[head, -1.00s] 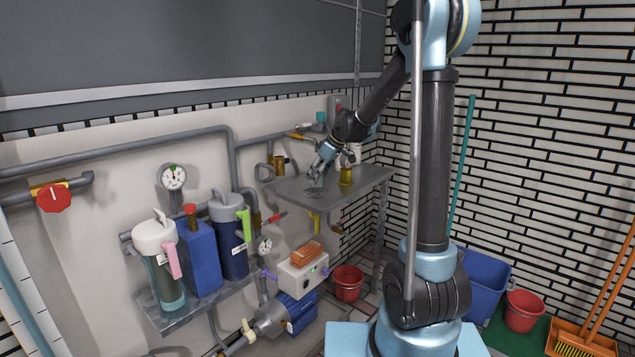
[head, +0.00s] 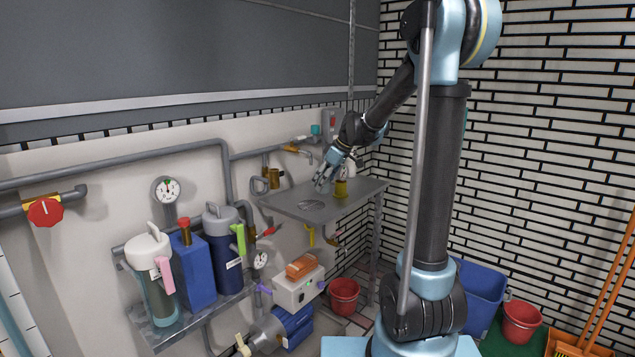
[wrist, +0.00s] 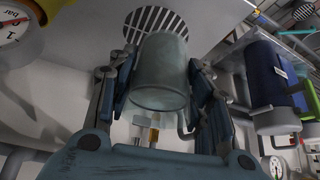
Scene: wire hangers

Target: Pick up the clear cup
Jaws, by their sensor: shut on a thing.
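The clear cup (wrist: 160,75) is a greyish see-through tumbler in the middle of the wrist view. My gripper (wrist: 158,90) has its fingers against both sides of it. In the head view my gripper (head: 324,177) is over the grey metal sink top (head: 362,190), behind the round drain grate (head: 311,205). The cup is small and faint there between the fingers. The wrist view shows the drain grate (wrist: 154,22) beyond the cup. Whether the cup's base clears the surface is hard to tell.
A yellow cup (head: 341,188) stands close to the right of my gripper. A brass tap (head: 297,150) and pipes are on the wall behind. A lower shelf at left holds a clear jug (head: 158,288), a blue canister (head: 194,268) and a dark blue bottle (head: 224,250).

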